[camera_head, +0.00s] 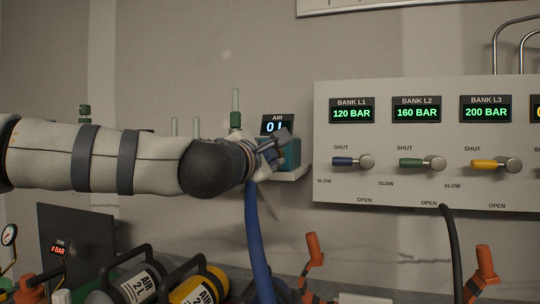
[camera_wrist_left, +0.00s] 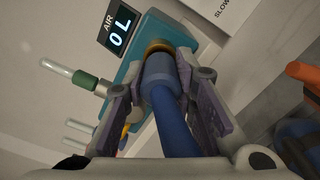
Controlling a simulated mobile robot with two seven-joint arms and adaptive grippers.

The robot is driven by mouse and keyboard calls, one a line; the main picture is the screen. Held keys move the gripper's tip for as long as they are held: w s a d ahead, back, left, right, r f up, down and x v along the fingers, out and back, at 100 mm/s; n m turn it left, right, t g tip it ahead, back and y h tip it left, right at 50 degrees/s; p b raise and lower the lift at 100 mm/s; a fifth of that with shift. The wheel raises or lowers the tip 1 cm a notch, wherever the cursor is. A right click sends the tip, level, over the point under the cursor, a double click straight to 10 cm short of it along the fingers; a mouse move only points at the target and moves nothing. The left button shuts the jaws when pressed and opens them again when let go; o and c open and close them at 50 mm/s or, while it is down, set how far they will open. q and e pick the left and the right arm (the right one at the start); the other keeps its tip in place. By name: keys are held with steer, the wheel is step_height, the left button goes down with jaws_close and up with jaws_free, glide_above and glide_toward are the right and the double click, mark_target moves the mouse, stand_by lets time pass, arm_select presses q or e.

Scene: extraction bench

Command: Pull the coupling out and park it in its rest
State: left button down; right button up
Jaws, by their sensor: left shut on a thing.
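The blue coupling (camera_wrist_left: 157,70) is at the front of the teal air unit (camera_wrist_left: 128,72), with a brass ring where they meet. I cannot tell whether it is fully seated. My left gripper (camera_wrist_left: 161,60) is shut on the coupling, one finger on each side. In the head view my left gripper (camera_head: 275,148) is in front of the teal unit (camera_head: 292,154) and hides the coupling. The blue hose (camera_head: 258,240) hangs down from it. I cannot make out the rest for sure. My right gripper is not in view.
The bank panel (camera_head: 400,195) with valve handles stands right of my left gripper. Glass tubes with green caps (camera_head: 236,119) are close by. Air cylinders (camera_head: 200,287) and orange upright parts (camera_head: 314,250) are below. A dark hose (camera_head: 453,250) hangs from the panel.

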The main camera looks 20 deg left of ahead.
arm_select(q)
steer(key=s+p, duration=0.1)
steer(key=s, duration=0.4)
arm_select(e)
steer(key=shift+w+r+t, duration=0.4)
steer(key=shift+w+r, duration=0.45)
arm_select(q)
steer(key=shift+w+f, duration=0.1)
